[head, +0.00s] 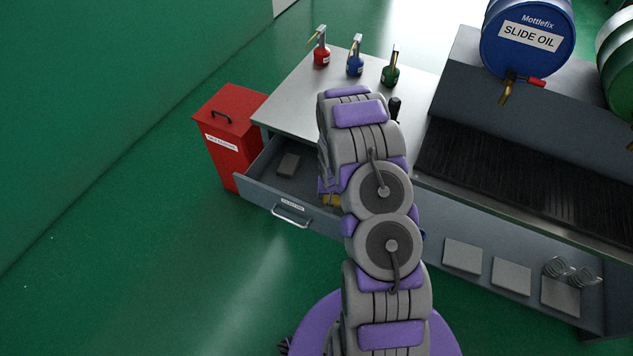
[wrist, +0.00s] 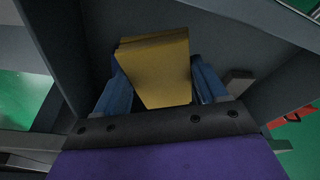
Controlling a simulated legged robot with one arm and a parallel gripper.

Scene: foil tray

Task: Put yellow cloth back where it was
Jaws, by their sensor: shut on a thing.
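The yellow cloth (wrist: 155,70) is a folded block in the wrist view, between the two blue fingers of my gripper (wrist: 160,88). My gripper is shut on it. The cloth and gripper are inside or just over the open grey drawer (head: 262,190), whose walls surround them in the wrist view. In the head view a small yellow part of the cloth (head: 331,200) shows beside my arm, which hides most of the gripper. I cannot tell whether the cloth touches the drawer floor.
A grey block (head: 289,165) lies in the drawer's left part. A red bin (head: 227,130) stands left of the bench (head: 300,95). Red (head: 321,55), blue (head: 355,65) and green (head: 390,74) oil cans stand on top. A blue drum (head: 527,40) is at the upper right.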

